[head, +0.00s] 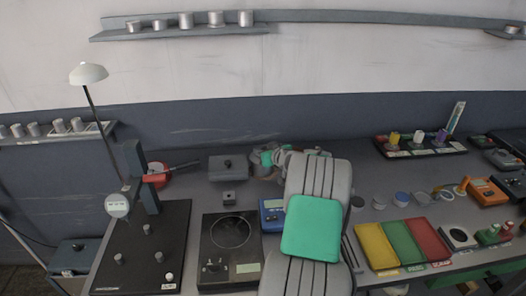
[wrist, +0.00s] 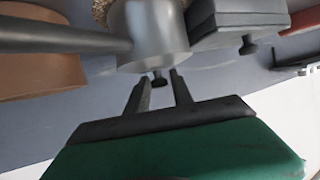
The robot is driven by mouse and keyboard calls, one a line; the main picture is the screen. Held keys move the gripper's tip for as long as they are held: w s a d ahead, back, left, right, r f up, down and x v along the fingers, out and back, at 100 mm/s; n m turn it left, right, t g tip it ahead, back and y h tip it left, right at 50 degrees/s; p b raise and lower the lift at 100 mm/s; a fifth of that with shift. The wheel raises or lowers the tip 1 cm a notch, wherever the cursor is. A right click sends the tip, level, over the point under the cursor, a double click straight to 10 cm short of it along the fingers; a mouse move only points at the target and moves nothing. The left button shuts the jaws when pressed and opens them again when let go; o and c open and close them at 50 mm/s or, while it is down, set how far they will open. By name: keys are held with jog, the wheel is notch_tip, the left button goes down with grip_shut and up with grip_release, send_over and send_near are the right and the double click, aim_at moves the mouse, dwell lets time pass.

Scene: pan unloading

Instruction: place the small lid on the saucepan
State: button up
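The silver saucepan (wrist: 152,32) with its long dark handle (wrist: 60,36) shows at the top of the wrist view, which looks upside down. A small black knob (wrist: 158,78), apparently the small lid's, sits at the saucepan's rim side; the lid's disc is hard to make out edge-on. My gripper (wrist: 160,80) has its two fingers apart, one on each side of the knob, with a slight gap visible. In the head view my gripper (head: 268,157) is partly hidden by my arm, and the saucepan there is mostly covered.
A grey box with a black knob (head: 229,167) stands just left of the gripper. A red pan (head: 156,174) is farther left. A small dark knobbed block (head: 228,198) lies behind the hot plate (head: 229,236). A brown vessel (wrist: 38,70) is close on the saucepan's other side.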

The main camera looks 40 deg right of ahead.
jog(key=shift+o, duration=1.3)
jog(key=shift+r, duration=0.15)
jog(key=shift+s+r+p, duration=0.2)
jog(key=shift+p, duration=0.15)
jog(key=p+v, duration=0.1)
jog(key=v, duration=1.1)
jog(key=w+a+r+n+g+y, duration=0.1)
jog(key=w+a+g+y, duration=0.1)
jog(key=a, duration=1)
jog(key=w+a+r+n+g+y, duration=0.1)
jog(key=a+n+g, duration=0.15)
jog(key=a, duration=0.85)
jog(key=s+a+g, duration=0.5)
jog(key=s+a, duration=1.1)
jog(key=s, duration=0.1)
jog(key=shift+s+a+m, duration=0.25)
jog(key=shift+s+m, duration=0.15)
jog(key=shift+m, duration=0.05)
